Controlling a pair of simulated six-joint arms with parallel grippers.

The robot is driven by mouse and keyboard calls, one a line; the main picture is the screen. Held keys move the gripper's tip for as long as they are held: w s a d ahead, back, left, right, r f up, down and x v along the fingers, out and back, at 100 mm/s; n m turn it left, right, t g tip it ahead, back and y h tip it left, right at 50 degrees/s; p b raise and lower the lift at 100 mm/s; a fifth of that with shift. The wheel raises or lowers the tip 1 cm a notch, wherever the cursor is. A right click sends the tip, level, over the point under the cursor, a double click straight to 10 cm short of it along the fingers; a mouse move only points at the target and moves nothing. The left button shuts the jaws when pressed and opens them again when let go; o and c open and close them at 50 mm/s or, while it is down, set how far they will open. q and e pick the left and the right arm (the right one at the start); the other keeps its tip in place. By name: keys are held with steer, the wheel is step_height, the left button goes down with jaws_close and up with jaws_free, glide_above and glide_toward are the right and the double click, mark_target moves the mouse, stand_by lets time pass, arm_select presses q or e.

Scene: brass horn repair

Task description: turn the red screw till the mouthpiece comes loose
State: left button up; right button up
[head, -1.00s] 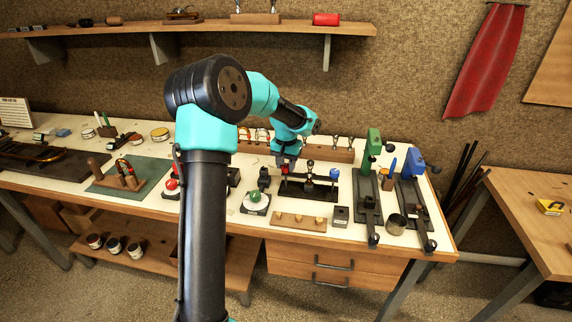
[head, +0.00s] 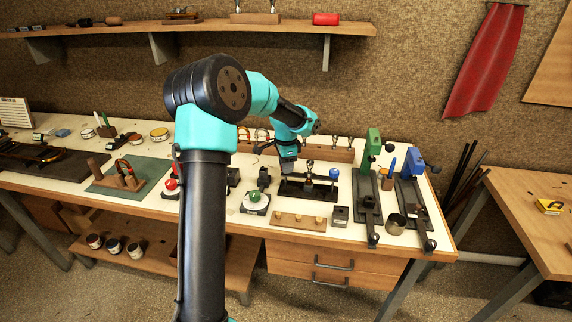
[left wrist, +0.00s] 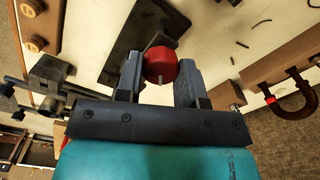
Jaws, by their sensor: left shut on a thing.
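The red screw (left wrist: 161,65) shows in the left wrist view as a round red knob with a pale mark on its edge. My left gripper (left wrist: 160,78) is shut on it, one dark finger on each side. In the head view my left gripper (head: 287,166) points down at the left end of a black bench fixture (head: 306,192), and its fingers hide the red screw there. I cannot clearly make out the mouthpiece. My right gripper is not in view.
A wooden block with several pegs (head: 299,222) lies in front of the fixture. A green tool (head: 373,142) and a blue tool (head: 412,162) on dark rails stand to the right.

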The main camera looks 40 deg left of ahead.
arm_select(q)
steer(key=m, duration=0.4)
steer(key=shift+m, duration=2)
steer(key=o, duration=0.9)
steer(key=shift+r, duration=0.1)
step_height(320, 180, up, 17)
steer(key=shift+r, duration=0.1)
